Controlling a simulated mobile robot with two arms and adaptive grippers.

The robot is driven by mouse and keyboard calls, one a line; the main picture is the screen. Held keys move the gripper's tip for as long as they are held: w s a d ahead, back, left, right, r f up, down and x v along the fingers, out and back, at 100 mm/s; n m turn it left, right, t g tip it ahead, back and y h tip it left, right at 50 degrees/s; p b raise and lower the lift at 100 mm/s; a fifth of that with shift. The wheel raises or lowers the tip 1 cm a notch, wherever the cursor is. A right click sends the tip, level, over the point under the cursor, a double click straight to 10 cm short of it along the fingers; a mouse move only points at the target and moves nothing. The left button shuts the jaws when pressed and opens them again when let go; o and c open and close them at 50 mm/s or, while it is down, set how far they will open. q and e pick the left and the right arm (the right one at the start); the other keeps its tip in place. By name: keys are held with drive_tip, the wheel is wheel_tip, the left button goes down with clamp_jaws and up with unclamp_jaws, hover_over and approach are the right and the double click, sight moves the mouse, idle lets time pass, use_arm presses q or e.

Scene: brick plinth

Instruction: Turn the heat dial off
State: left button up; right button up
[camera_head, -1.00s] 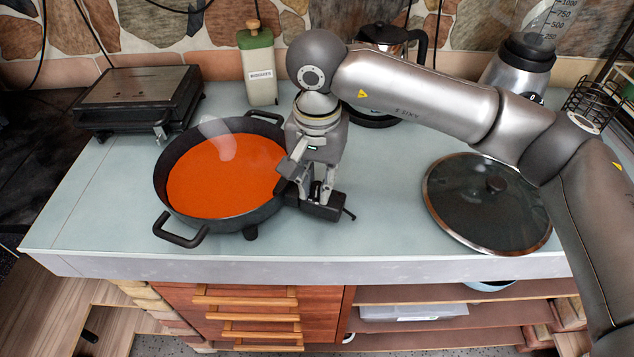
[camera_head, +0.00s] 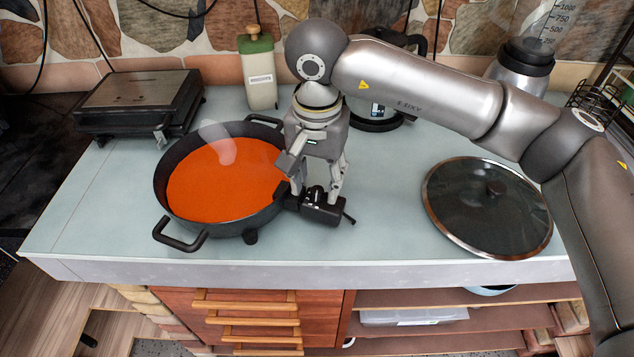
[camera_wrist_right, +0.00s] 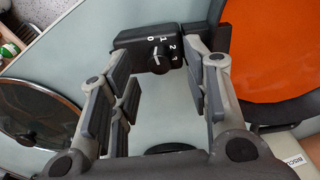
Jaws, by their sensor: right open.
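The heat dial (camera_wrist_right: 160,56) is a small black knob on a black control box (camera_head: 322,211) at the right side of the pan. The wrist view shows white numbers around the dial. Its white pointer mark appears near the 0 and 1, but the exact setting is hard to tell. My right gripper (camera_head: 317,190) is open, pointing down just above the box. Its fingers stand apart on either side of the dial, with nothing between them gripped. The black pan (camera_head: 238,226) holds orange liquid. My left gripper is out of view.
A glass lid (camera_head: 480,215) lies to the right on the counter (camera_head: 380,235). A grill (camera_head: 140,95), a green-topped biscuit container (camera_head: 260,75), a dark kettle (camera_head: 385,110) and a blender (camera_head: 523,70) stand at the back. The counter between box and lid is clear.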

sight(317, 193)
wheel_tip(317, 193, up, 10)
drive_tip(key=shift+s, duration=0.25)
idle(0.5)
